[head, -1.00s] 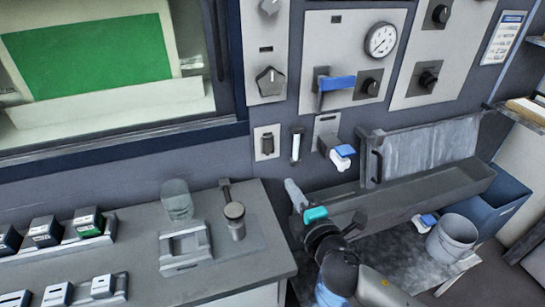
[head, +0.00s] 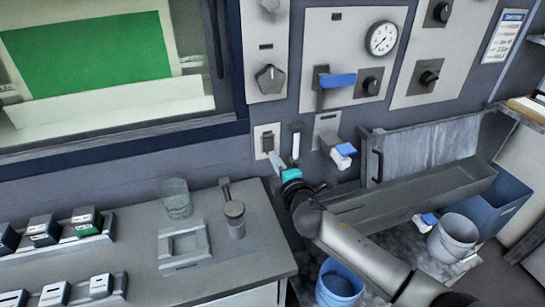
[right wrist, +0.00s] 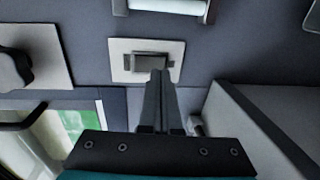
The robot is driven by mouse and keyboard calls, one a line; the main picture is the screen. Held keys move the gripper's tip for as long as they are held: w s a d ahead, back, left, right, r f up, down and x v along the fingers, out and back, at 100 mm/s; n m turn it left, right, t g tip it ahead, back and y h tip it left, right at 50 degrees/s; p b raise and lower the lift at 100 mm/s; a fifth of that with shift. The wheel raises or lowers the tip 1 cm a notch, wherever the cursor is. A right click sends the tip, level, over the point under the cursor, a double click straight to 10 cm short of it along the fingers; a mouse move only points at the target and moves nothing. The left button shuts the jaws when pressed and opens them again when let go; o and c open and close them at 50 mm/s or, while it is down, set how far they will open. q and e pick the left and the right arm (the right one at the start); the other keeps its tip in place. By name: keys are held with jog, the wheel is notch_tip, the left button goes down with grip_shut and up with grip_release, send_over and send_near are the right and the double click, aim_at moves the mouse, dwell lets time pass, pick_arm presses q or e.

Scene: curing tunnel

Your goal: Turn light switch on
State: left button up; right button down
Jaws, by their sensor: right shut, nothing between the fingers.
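The light switch (head: 267,141) is a pale plate with a dark rocker on the wall panel, left of a white tube in a holder. It also shows in the right wrist view (right wrist: 122,60), where the fingertips overlap the right lower edge of the rocker (right wrist: 148,60). My right gripper (head: 276,160) is shut and empty, its tips right at the lower part of the switch. It also shows in the right wrist view (right wrist: 160,76). I cannot tell whether the tips touch the rocker or which way it is tipped. My left gripper is not in view.
The white tube (head: 296,145) hangs just right of the switch. A blue-and-white handle (head: 343,155) sticks out farther right. A counter (head: 120,255) with a jar (head: 176,198) and several small boxes lies at lower left. A blue bucket (head: 341,285) stands below my arm.

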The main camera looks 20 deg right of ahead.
aim_at(268, 144)
jog(key=shift+w+f, duration=0.15)
jog(key=shift+w, duration=1)
jog(key=shift+w+b, duration=0.2)
jog(key=shift+b, duration=0.75)
jog(key=shift+f, duration=0.1)
